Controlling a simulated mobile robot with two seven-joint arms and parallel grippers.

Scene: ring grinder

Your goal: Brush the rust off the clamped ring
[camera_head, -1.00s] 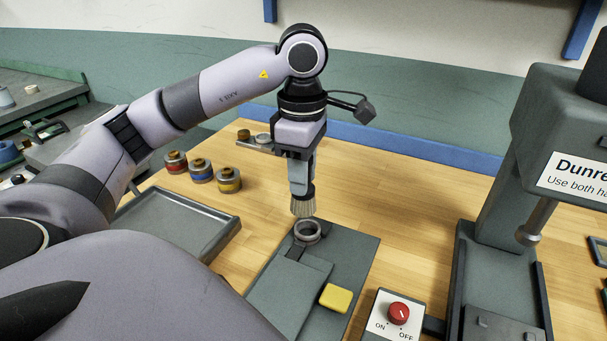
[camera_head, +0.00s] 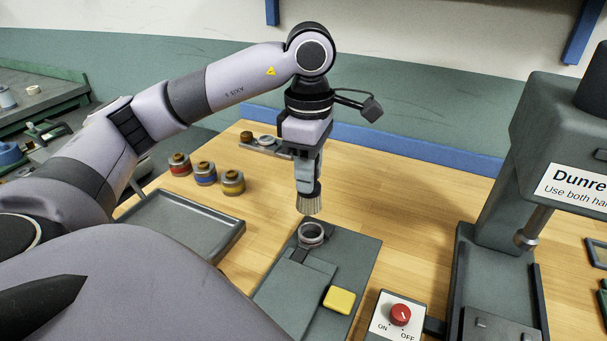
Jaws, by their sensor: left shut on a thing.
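The ring (camera_head: 311,240) is a small grey metal ring held in the clamp on a dark grey fixture plate (camera_head: 352,257). My left gripper (camera_head: 307,182) points down above it, shut on a brush. The brush (camera_head: 309,205) has a dark collar and pale bristles pointing down. The bristle tips are just above the ring's rim, with a small gap that looks clear. Rust on the ring is too small to make out. My right gripper is not in view.
A yellow block (camera_head: 339,299) sits on the fixture. A red ON/OFF knob box (camera_head: 399,315) and a grey press (camera_head: 495,230) stand to the right. A grey tray (camera_head: 185,225) and several banded pots (camera_head: 205,174) are left.

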